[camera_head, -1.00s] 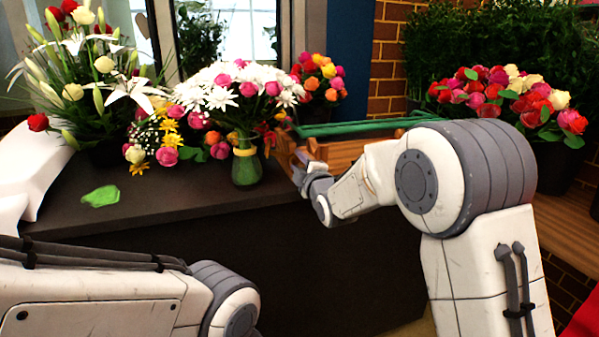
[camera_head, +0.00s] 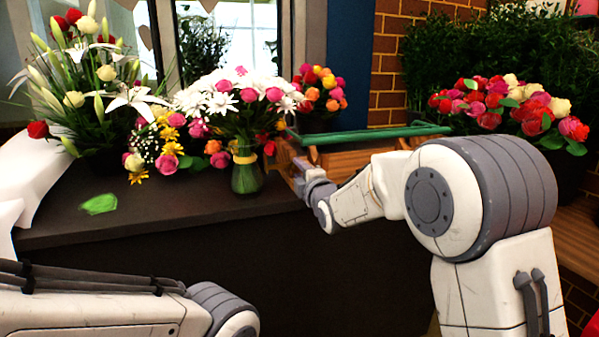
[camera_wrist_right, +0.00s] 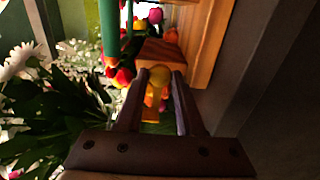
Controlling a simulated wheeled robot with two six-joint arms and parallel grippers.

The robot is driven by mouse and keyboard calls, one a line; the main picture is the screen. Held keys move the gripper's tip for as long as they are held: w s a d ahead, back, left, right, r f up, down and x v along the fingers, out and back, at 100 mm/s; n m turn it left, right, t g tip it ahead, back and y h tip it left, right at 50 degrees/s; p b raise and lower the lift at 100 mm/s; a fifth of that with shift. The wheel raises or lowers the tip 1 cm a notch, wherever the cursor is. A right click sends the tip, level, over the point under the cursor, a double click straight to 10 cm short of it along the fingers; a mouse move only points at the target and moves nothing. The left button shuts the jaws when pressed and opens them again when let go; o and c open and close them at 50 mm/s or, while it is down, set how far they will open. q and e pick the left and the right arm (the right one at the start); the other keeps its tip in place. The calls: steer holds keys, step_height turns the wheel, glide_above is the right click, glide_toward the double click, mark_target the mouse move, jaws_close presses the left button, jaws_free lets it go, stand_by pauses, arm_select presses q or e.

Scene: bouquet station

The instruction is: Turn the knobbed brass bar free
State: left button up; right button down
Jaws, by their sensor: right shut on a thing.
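The knobbed brass bar (camera_wrist_right: 156,86) shows in the right wrist view as a yellow rounded knob with an orange-yellow part below it, between my two fingers. My right gripper (camera_wrist_right: 155,100) is shut on it. In the head view my right gripper (camera_head: 302,174) is at the left end of a wooden box (camera_head: 345,160) with a green rail (camera_head: 375,135). The bar is too small and covered to make out there. My left arm shows at the lower left, but its gripper is outside the picture.
A glass vase (camera_head: 247,172) of white and pink flowers stands just left of my right gripper. Other bouquets stand at the left, behind and at the right. A green scrap (camera_head: 99,204) lies on the dark counter (camera_head: 170,215), whose front left is mostly clear.

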steer(key=c, duration=0.5)
jaws_free()
steer(key=shift+c, duration=0.2)
steer(key=shift+s, duration=0.1)
steer(key=v, duration=1)
steer(key=shift+s+f, duration=0.1)
steer(key=shift+s, duration=0.05)
